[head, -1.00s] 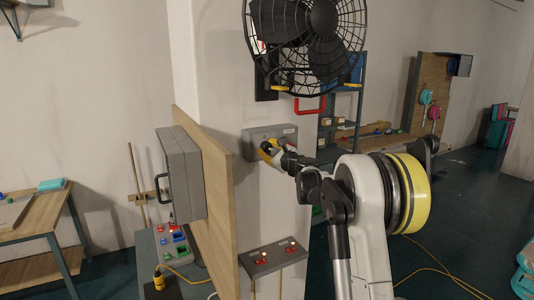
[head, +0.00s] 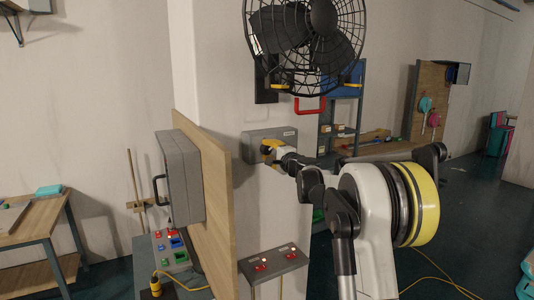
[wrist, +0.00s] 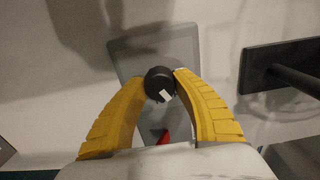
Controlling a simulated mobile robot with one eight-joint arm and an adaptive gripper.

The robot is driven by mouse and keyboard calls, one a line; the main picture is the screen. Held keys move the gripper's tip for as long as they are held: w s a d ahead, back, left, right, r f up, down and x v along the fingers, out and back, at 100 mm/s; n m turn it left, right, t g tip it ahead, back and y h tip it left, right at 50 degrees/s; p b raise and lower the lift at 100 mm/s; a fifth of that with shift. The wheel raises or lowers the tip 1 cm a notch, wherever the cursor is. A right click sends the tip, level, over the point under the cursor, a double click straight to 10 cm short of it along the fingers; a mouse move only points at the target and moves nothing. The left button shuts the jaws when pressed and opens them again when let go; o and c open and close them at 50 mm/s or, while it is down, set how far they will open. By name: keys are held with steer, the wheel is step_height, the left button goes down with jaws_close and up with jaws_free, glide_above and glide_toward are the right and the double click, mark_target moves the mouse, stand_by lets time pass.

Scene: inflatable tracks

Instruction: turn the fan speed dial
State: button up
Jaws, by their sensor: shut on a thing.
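The fan speed dial (wrist: 160,83) is a round black knob with a white mark, seen in the wrist view on a grey panel (wrist: 186,50). In the head view this is the grey box (head: 257,146) on the white pillar, below the black fan (head: 305,40). My gripper (wrist: 160,80) has its yellow fingers shut on the dial, one on each side. In the head view my gripper (head: 268,151) is at the front of the grey box and hides the dial.
A grey box with red switches (head: 272,263) is lower on the pillar. A wooden board (head: 205,200) with a grey case (head: 180,177) stands left of it. A red handle (head: 309,106) is under the fan. In the wrist view a dark plate with a bar (wrist: 275,68) is at right.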

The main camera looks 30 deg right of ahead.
steer(key=n+b, duration=0.1)
steer(key=n, duration=0.5)
steer(key=shift+r, duration=0.1)
steer(key=n, duration=0.5)
steer(key=shift+r+n, duration=0.1)
steer(key=shift+n, duration=0.3)
steer(key=o, duration=1.2)
steer(key=shift+o, duration=0.2)
steer(key=s, duration=1.2)
steer(key=shift+d+b, duration=0.25)
steer(key=shift+b, duration=0.05)
